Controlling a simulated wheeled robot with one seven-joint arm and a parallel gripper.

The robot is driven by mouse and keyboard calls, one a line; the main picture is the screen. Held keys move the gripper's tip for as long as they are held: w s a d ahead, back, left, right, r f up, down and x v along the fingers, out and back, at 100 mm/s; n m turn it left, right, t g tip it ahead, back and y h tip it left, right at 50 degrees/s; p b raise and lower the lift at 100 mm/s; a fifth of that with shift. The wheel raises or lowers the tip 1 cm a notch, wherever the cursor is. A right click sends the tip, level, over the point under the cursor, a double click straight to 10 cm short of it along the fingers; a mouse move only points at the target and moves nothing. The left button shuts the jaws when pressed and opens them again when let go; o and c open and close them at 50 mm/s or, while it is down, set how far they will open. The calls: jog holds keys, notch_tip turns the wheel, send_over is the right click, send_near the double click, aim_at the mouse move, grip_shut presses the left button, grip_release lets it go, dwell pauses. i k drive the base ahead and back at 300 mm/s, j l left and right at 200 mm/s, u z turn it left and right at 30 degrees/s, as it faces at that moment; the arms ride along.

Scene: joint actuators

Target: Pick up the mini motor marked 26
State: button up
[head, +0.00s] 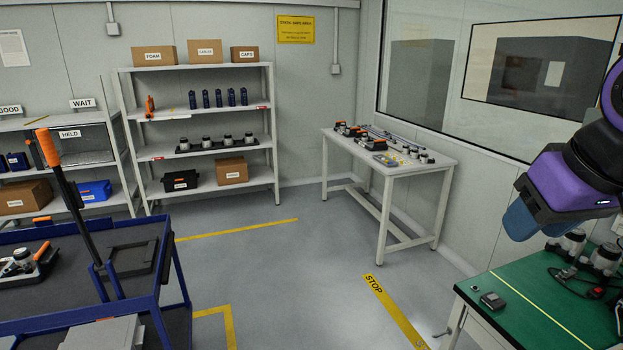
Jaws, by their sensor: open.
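Several small grey and black motor-like units are in view, but no number 26 is readable on any. Two stand on the green bench at the right, the left unit (573,242) and the right unit (606,258). More sit on the white table, among them a unit (424,158) near its front right corner. A row of units (227,140) stands on the rack. My gripper (522,218) is at the right edge, high in front of the green bench. It appears empty and holds no visible object. Its fingertips are hard to make out.
A blue cart (135,304) with an upright orange-topped handle fills the lower left. The white table (388,171) stands by the window. Grey floor between is clear.

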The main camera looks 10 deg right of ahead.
aim_at(405, 151)
jog(key=i, duration=1.85)
jog(key=i+z, duration=0.2)
jog(key=i, duration=0.35)
jog(key=i+j+z, duration=0.2)
jog(key=i, duration=0.3)
jog(key=i+j+z, duration=0.2)
jog(key=i, duration=0.35)
jog(key=i+j+z, duration=0.35)
jog(key=i+z, duration=0.15)
jog(key=i+j+z, duration=0.45)
jog(key=k+j, duration=0.05)
jog(key=j, duration=0.05)
